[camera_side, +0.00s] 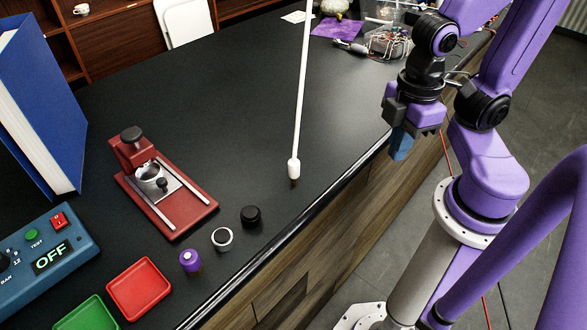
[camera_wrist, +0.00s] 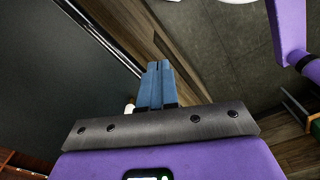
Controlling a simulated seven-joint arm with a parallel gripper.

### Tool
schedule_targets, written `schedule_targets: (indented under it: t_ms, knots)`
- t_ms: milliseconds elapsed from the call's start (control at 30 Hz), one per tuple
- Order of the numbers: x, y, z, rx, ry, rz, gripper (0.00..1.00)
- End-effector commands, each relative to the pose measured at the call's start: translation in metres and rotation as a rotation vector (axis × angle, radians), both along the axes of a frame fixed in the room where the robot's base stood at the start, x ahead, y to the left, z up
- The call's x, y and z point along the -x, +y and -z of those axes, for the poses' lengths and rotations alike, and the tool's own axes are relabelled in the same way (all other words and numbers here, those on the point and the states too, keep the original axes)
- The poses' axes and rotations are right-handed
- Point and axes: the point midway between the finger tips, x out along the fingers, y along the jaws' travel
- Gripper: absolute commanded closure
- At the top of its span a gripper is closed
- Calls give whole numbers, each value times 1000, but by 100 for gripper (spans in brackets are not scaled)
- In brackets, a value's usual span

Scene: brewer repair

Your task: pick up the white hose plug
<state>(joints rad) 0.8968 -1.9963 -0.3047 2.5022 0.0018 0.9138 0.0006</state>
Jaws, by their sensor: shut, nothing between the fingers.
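The white hose plug (camera_side: 294,168) is the thick white end of a thin white hose (camera_side: 302,80) that runs up out of the side view. A small brownish tip shows under it, over the black tabletop near the front edge. In the wrist view a small pale piece (camera_wrist: 129,108), perhaps the plug, shows left of the fingers, mostly hidden by the gripper body. My gripper (camera_side: 399,155) is to the right of the plug and well apart from it, beyond the table edge. Its blue fingers (camera_wrist: 158,64) are together and empty, as the wrist view shows.
A red press-like fixture (camera_side: 190,214) stands on the black table (camera_side: 215,95). Black (camera_side: 251,216), white-rimmed (camera_side: 222,239) and purple (camera_side: 190,261) small parts lie nearby, with red (camera_side: 139,288) and green (camera_side: 88,314) trays and a control box (camera_side: 40,262).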

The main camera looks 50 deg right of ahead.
Motion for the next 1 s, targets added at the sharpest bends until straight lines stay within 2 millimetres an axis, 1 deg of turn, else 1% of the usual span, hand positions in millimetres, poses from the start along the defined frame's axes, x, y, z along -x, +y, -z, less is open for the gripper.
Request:
schedule_targets:
  t_ms: [433,467,500,567,600,633,900,1000]
  knots:
    - [0,0,0,0,0,0,100]
    - [0,0,0,0,0,0,94]
    - [0,0,0,0,0,0,80]
    - [0,0,0,0,0,0,61]
    - [0,0,0,0,0,0,48]
    - [0,0,0,0,0,0,46]
    - [0,0,0,2,0,-1,46]
    - [-5,4,1,28,3,-22,46]
